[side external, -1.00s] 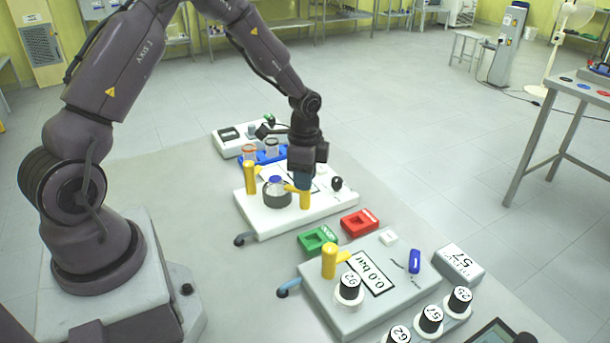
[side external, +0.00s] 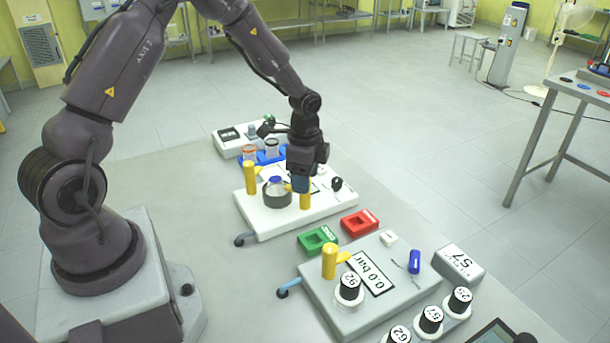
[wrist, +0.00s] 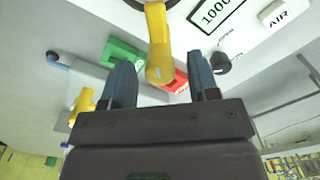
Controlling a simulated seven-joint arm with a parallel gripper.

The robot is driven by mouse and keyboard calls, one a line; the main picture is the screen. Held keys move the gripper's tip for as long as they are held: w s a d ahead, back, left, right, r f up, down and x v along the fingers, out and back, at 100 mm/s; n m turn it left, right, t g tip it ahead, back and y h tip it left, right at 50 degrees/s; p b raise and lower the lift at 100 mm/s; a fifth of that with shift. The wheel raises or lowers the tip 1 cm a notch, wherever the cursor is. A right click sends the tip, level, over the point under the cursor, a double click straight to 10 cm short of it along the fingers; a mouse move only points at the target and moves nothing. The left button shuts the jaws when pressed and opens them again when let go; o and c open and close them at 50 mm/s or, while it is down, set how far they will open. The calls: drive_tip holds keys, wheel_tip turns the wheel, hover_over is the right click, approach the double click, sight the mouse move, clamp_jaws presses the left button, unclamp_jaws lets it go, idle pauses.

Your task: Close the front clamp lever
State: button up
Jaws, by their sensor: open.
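The white reactor unit (side external: 325,207) carries a glass vessel with a blue top (side external: 276,186) in a dark ring. A yellow clamp (side external: 250,178) stands left of the vessel. The front clamp lever (side external: 305,201) is yellow and stands at the vessel's right; my gripper partly hides its upper part. In the wrist view the yellow lever (wrist: 158,50) lies between my two blue fingers, with gaps on both sides. My gripper (wrist: 161,78) is open around it, holding nothing. In the side view my gripper (side external: 301,186) is low over the unit, beside the vessel.
A green block (side external: 318,240) and a red block (side external: 360,223) lie in front of the white unit. A grey unit with a 0.0 bar display (side external: 370,273) and another yellow clamp (side external: 329,260) stands nearer. A black knob (side external: 336,184) is right of my gripper. A blue rack (side external: 262,157) is behind.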

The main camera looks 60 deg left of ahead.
wheel_tip(320, 180, up, 13)
idle(0.5)
drive_tip(key=s+d+r+n+t, duration=0.2)
drive_tip(key=s+d+r+n, duration=0.2)
drive_tip(key=s, duration=0.6)
drive_tip(key=s+d+r+n+t, duration=0.3)
drive_tip(key=s+d+r+n, duration=0.2)
drive_tip(key=s+d+r, duration=0.2)
drive_tip(key=s+r, duration=0.1)
drive_tip(key=s, duration=0.1)
drive_tip(key=shift+s+r+t, duration=0.3)
drive_tip(key=shift+s+r, duration=0.05)
drive_tip(key=shift+s, duration=0.05)
